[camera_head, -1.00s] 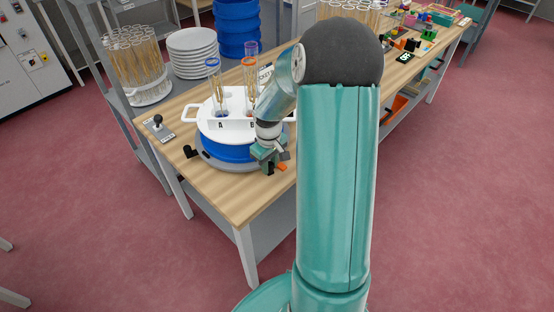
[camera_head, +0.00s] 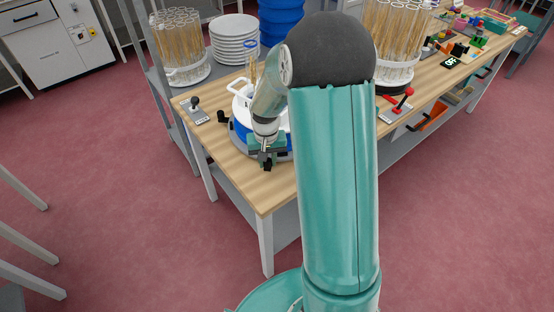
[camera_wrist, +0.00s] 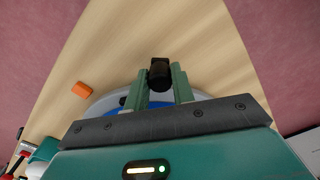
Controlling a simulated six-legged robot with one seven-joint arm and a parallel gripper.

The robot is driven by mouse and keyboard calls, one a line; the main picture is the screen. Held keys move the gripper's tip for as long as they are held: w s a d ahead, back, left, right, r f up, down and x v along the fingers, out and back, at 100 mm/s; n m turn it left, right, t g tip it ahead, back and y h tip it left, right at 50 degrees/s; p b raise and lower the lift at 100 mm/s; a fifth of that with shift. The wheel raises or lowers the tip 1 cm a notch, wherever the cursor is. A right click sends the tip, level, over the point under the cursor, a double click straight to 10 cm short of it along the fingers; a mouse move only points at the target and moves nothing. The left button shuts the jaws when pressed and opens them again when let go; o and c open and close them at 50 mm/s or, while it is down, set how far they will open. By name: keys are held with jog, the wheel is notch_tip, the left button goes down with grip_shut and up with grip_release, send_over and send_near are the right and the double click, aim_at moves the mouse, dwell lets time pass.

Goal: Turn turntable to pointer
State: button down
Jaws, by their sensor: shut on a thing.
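The turntable has a grey base (camera_wrist: 104,102), a blue drum (camera_head: 240,130) and a white top (camera_head: 240,104) with a loop handle. My arm hides its right part in the head view. One black knob (camera_head: 222,117) sticks out at its left. My gripper (camera_head: 267,156) is at the front rim. In the wrist view its fingers (camera_wrist: 160,85) are shut on another black knob (camera_wrist: 159,72). An orange block (camera_wrist: 81,89), perhaps the pointer, lies on the table beside the rim, left of the fingers and apart from the knob. It is hidden in the head view.
A lever box (camera_head: 195,108) stands left of the turntable. Stacked white plates (camera_head: 233,40), blue containers (camera_head: 281,22) and tube racks (camera_head: 181,48) stand behind. A red-handled lever (camera_head: 398,104) is to the right. The wooden table's front corner (camera_head: 255,190) is clear.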

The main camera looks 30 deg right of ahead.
jog(key=shift+w+a+m, duration=1.1)
jog(key=shift+w+a, duration=0.25)
jog(key=shift+a, duration=0.1)
jog(key=shift+w+a+m, duration=0.5)
jog(key=shift+w, duration=0.1)
jog(key=c, duration=1.2)
grip_release()
notch_tip(320, 180, up, 14)
jog(key=shift+f, duration=0.1)
